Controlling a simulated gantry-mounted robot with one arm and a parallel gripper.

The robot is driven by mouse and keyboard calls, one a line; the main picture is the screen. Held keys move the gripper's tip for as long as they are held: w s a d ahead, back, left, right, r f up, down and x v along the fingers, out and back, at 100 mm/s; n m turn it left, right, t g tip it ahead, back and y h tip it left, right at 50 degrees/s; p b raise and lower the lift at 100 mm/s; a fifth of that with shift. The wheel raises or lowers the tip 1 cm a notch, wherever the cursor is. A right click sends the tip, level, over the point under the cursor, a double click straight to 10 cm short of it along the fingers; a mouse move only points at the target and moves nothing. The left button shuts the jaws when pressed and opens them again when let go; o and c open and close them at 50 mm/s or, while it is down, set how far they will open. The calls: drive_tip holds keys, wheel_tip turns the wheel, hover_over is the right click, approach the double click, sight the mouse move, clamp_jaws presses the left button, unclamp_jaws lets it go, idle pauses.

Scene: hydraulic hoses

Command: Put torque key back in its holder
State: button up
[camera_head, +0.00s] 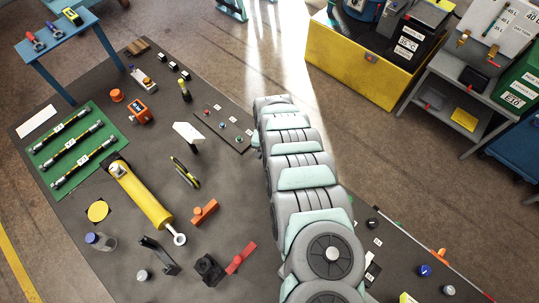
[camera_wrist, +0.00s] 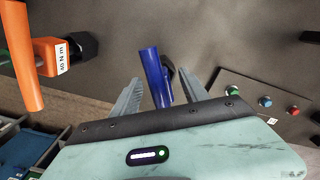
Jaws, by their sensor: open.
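In the wrist view, a blue-handled tool (camera_wrist: 152,72) with a dark head stands between the spread fingers of my gripper (camera_wrist: 159,77). There is a gap on both sides, and the fingers are open. An orange tool (camera_wrist: 52,54) with a black end and a label reading "40 N m" is at the upper left, outside the fingers. It looks like a torque key. The blue tool has a similar shape, but no label of its own shows. My arm hides the gripper and these tools in the head view. I cannot tell which part is the holder.
A panel with several coloured buttons (camera_wrist: 249,97) lies right of my fingers, and it also shows in the head view (camera_head: 212,130). The dark table (camera_head: 120,235) carries a yellow cylinder (camera_head: 142,195) and a green hose mat (camera_head: 96,140). A yellow chest (camera_head: 350,72) stands beyond.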

wheel_tip(320, 180, up, 11)
drive_tip(key=shift+f+b, duration=0.1)
drive_tip(key=shift+b, duration=0.3)
idle(0.5)
idle(0.5)
